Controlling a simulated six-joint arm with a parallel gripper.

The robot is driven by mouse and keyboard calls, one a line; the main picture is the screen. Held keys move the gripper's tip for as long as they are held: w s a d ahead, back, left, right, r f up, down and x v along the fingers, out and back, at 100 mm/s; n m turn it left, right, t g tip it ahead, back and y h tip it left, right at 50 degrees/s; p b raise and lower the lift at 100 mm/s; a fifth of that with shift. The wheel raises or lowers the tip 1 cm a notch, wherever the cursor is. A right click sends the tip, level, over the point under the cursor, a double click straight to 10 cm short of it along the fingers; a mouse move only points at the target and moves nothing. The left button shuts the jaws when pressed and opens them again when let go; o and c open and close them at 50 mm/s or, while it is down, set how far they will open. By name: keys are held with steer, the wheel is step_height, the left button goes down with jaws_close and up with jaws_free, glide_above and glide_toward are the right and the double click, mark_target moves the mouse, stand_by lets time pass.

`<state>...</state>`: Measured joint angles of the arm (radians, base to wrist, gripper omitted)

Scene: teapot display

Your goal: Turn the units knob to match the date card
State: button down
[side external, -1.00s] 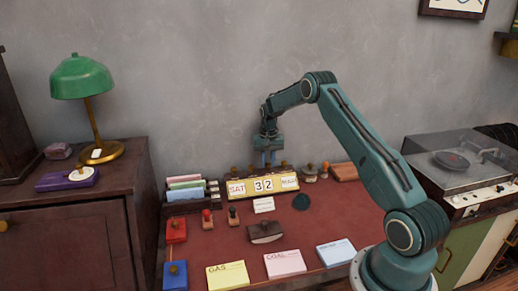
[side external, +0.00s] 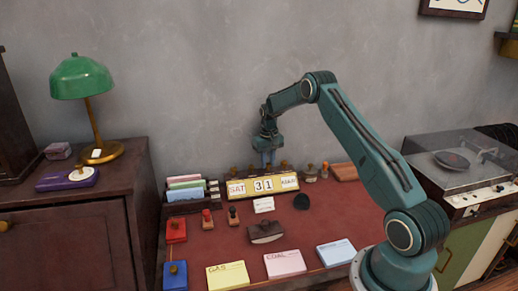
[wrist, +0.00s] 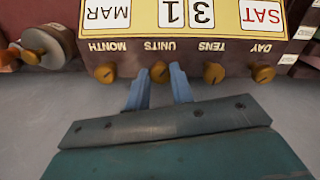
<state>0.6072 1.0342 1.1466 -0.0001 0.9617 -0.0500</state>
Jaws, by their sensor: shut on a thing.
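The yellow desk calendar (side external: 249,189) stands at the back of the red-topped desk. It reads SAT, 31 and a month; the wrist view shows it upside down with MAR. Four brass knobs line its top edge, labelled day, tens, units and month. My gripper (wrist: 158,79) comes down from above, its blue fingers shut on the units knob (wrist: 159,70). The units window (wrist: 171,13) shows 1, beside the tens 3 (wrist: 201,12). The white date card (side external: 264,204) sits in front of the calendar; its writing is too small to read.
The tens knob (wrist: 214,73) and month knob (wrist: 105,72) are close on either side of my fingers. Stamps (side external: 311,172) stand right of the calendar, a letter rack (side external: 186,189) left. Coloured pads and a blotter (side external: 265,232) lie in front.

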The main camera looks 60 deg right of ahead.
mark_target(268, 164)
steer(key=c, duration=1.2)
jaws_free()
steer(key=shift+r, duration=0.1)
step_height(268, 164, up, 14)
